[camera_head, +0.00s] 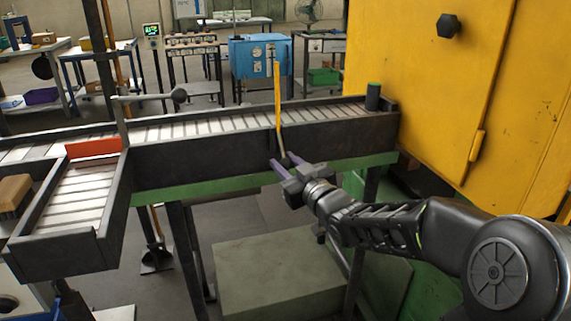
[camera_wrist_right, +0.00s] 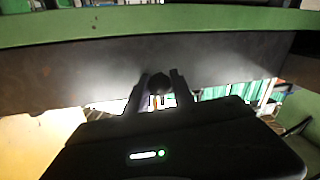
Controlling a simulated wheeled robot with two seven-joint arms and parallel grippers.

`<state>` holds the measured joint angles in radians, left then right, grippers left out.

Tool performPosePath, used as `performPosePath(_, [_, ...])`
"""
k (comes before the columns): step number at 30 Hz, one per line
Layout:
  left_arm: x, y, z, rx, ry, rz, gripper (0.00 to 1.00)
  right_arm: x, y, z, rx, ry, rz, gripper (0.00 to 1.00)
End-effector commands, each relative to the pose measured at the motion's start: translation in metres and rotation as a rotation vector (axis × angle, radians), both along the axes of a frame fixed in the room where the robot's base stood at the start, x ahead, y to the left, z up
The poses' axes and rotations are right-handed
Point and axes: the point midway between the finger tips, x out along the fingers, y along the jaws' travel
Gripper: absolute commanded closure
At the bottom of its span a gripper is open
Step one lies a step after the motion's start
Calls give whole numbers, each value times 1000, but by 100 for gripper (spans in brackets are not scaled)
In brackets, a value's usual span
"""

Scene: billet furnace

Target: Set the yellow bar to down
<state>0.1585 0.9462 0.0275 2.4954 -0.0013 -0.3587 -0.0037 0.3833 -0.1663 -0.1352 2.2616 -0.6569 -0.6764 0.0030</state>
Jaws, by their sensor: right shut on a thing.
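The yellow bar (camera_head: 278,95) stands upright at the front side of the roller conveyor, its top well above the rail. A thin grey rod (camera_head: 282,145) continues from its lower end down to my right gripper (camera_head: 284,162). In the right wrist view my right gripper (camera_wrist_right: 158,82) is shut on a dark round knob (camera_wrist_right: 157,85) between its two fingers, in front of the conveyor's dark side wall. The fingers partly hide how the knob joins the rod. My left gripper is not in view.
The roller conveyor (camera_head: 190,158) runs across the view, with a side branch at the left and an orange plate (camera_head: 93,147). A yellow cabinet (camera_head: 430,90) stands close on the right. A dark cylinder (camera_head: 373,97) stands at the conveyor's right end. Below is a pale green block (camera_head: 275,270).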

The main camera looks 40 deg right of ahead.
Motion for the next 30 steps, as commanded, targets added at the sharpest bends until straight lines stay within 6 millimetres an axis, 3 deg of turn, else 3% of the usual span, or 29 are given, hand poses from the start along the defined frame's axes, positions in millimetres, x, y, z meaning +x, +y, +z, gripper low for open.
performPosePath(3, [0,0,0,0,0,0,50,0,0,0,0,0,0,100])
performPosePath(30, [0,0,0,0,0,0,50,0,0,0,0,1,0,100])
